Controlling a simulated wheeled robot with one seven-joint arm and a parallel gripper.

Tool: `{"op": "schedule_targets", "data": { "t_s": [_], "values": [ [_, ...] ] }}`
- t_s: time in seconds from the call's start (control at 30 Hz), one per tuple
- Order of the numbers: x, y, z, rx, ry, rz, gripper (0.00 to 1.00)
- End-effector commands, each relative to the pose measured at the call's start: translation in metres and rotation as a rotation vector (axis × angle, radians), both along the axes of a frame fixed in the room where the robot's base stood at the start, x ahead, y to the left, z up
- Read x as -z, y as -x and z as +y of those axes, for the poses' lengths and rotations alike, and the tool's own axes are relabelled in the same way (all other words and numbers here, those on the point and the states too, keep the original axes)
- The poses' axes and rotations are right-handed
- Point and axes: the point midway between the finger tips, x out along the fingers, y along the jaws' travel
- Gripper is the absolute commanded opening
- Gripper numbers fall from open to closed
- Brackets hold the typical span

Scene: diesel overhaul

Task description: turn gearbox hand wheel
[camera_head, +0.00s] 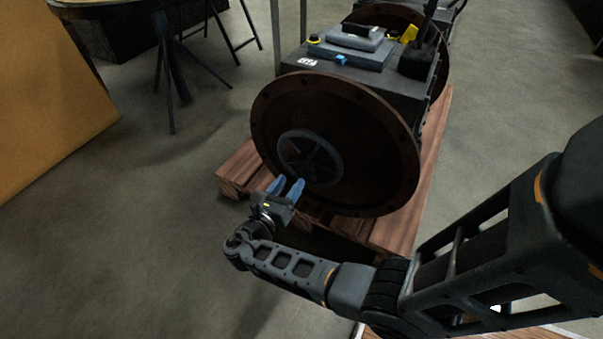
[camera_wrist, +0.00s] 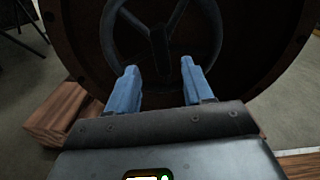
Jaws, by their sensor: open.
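The gearbox hand wheel (camera_head: 310,157) is a dark grey spoked ring on the rust-brown round flange (camera_head: 370,150) of the gearbox. In the wrist view the hand wheel (camera_wrist: 158,35) fills the upper middle, with its hub and spokes showing. My gripper (camera_head: 287,186) has blue fingers and is open, at the wheel's lower left in the head view. In the wrist view my gripper (camera_wrist: 160,85) points at the lower part of the wheel, with nothing held between its fingers. The fingers overlap the lower rim in the picture; I cannot tell whether they touch it.
The gearbox (camera_head: 365,75) rests on a wooden pallet (camera_head: 425,170), whose left end (camera_wrist: 62,115) juts out near my gripper. An orange-yellow panel (camera_head: 45,110) and a black-legged stand (camera_head: 168,90) are at left. The floor left of the pallet is clear.

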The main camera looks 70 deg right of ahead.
Motion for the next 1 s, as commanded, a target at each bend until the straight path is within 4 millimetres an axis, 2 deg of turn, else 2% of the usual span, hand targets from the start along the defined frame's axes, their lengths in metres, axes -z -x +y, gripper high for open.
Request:
{"op": "schedule_targets", "data": {
  "t_s": [0.5,0.9,1.0],
  "values": [
    [0.001,0.005,-0.068,0.003,0.001,0.001,0.51],
    [0.0,0.005,-0.075,0.001,0.0,0.001,0.51],
    [0.0,0.005,-0.075,0.001,0.0,0.001,0.41]
  ]
}}
